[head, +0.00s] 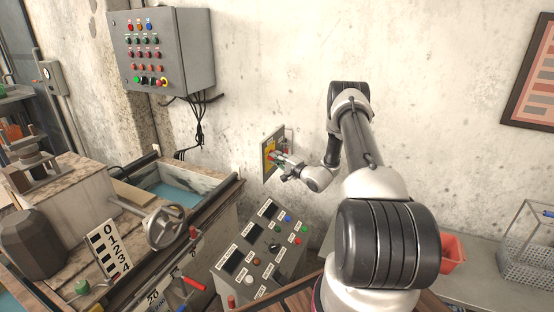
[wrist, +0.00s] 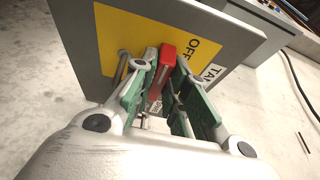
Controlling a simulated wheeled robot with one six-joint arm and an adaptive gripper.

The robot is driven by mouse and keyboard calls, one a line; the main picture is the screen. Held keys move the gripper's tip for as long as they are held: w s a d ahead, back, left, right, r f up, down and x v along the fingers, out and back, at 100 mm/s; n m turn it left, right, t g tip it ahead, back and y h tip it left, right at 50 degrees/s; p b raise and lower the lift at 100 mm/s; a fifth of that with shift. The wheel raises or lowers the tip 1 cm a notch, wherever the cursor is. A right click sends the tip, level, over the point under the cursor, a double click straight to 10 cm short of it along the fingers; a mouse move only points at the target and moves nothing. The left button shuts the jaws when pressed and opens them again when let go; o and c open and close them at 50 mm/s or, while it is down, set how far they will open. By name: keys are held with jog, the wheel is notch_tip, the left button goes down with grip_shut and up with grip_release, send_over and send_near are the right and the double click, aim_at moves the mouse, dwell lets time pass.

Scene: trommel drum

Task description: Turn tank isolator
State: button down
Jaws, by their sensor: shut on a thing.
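The tank isolator (head: 265,162) is a grey box with a yellow plate on the wall, centre of the head view. In the wrist view its yellow plate (wrist: 118,45) carries the word OFF, and a label beginning "TA" sits beside it. A red handle (wrist: 167,58) stands out from the plate. My gripper (wrist: 158,85) reaches the isolator from the right in the head view, and its green-padded fingers are shut on the red handle, one on each side. The handle's lower part is partly hidden between the fingers.
A sloped control console (head: 262,250) stands below the isolator. A tank with blue water (head: 180,190) and a handwheel (head: 166,228) are to the left. A grey button panel (head: 160,50) hangs above left. A red bin (head: 453,252) and wire basket (head: 528,245) are right.

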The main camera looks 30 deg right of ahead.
jog(key=shift+f, duration=0.1)
jog(key=c, duration=1.4)
grip_release()
